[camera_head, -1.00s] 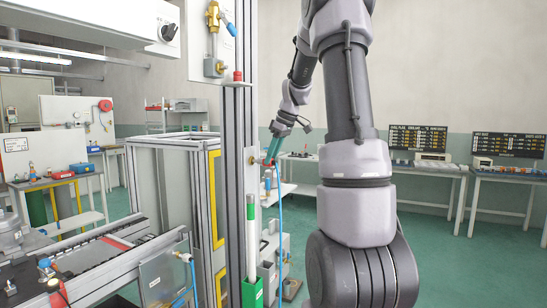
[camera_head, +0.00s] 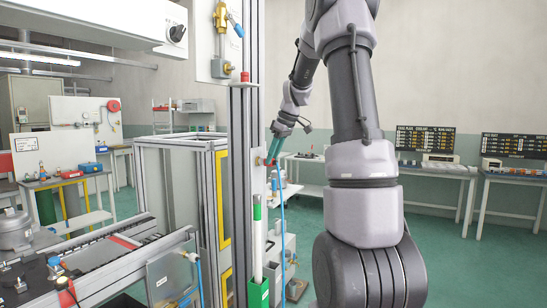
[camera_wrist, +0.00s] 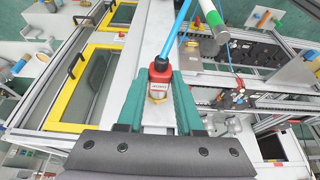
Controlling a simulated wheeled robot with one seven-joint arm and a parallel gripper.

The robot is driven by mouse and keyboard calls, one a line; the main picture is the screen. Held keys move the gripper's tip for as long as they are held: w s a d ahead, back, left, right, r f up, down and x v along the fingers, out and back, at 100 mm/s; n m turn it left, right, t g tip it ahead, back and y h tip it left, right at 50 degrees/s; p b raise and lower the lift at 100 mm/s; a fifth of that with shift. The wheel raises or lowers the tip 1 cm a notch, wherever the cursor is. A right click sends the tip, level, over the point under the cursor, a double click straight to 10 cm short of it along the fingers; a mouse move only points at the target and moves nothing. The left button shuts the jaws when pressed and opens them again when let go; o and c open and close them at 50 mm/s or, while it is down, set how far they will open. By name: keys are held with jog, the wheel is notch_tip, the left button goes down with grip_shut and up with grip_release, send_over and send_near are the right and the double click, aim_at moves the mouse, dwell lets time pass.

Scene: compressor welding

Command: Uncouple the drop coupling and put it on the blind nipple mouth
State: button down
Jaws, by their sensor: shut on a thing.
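My gripper (camera_wrist: 158,100) is shut on the drop coupling (camera_wrist: 160,71), which has a red collar and a brass body with a small label. A blue hose (camera_wrist: 177,35) runs up and away from it in the wrist view. In the head view my gripper (camera_head: 272,158) is small, with teal fingers, beside the aluminium post, and the hose (camera_head: 282,212) hangs below it. A small plate (camera_head: 258,156) on the post is right next to the fingers. I cannot tell whether the coupling still sits on a fitting there. I cannot make out the blind nipple mouth with certainty.
The aluminium post (camera_head: 239,130) stands close left of my gripper. A brass valve (camera_head: 221,17) is on a panel above. A green-and-white tube (camera_head: 257,240) stands in a green holder lower down. A yellow-edged frame (camera_head: 222,200) and a conveyor are further left.

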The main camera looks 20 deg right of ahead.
jog(key=shift+c, duration=2.4)
grip_release()
jog(key=v, duration=1)
jog(key=shift+r, duration=0.35)
jog(key=shift+d, duration=0.1)
